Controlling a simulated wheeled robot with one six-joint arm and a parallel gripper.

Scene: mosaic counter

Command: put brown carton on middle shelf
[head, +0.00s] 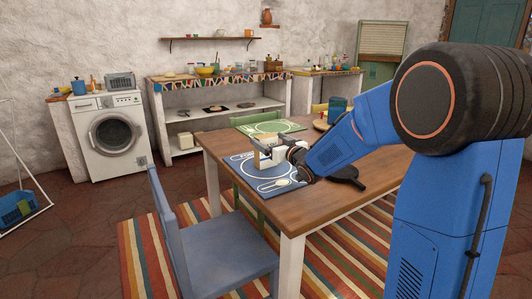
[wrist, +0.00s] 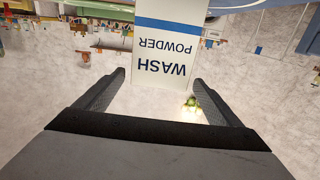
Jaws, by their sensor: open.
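A pale carton (wrist: 165,45) lettered WASH POWDER with a blue band fills the space just ahead of my fingertips in the wrist view, appearing upside down. In the head view a cream to tan box (head: 266,143) shows at my gripper (head: 265,151), above the blue placemat on the table; its lower part is partly hidden. My gripper (wrist: 159,76) is open, one finger towards each side of the carton, with gaps visible. The middle shelf (head: 250,105) of the mosaic counter is a white board under its top. No clearly brown carton can be made out.
The wooden table (head: 335,190) stands before the counter, with a blue chair (head: 215,250) at its near side. A dark flat pan (head: 216,108) lies on the middle shelf. A pale box (head: 185,141) stands on the lower shelf. A washing machine (head: 110,140) is left.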

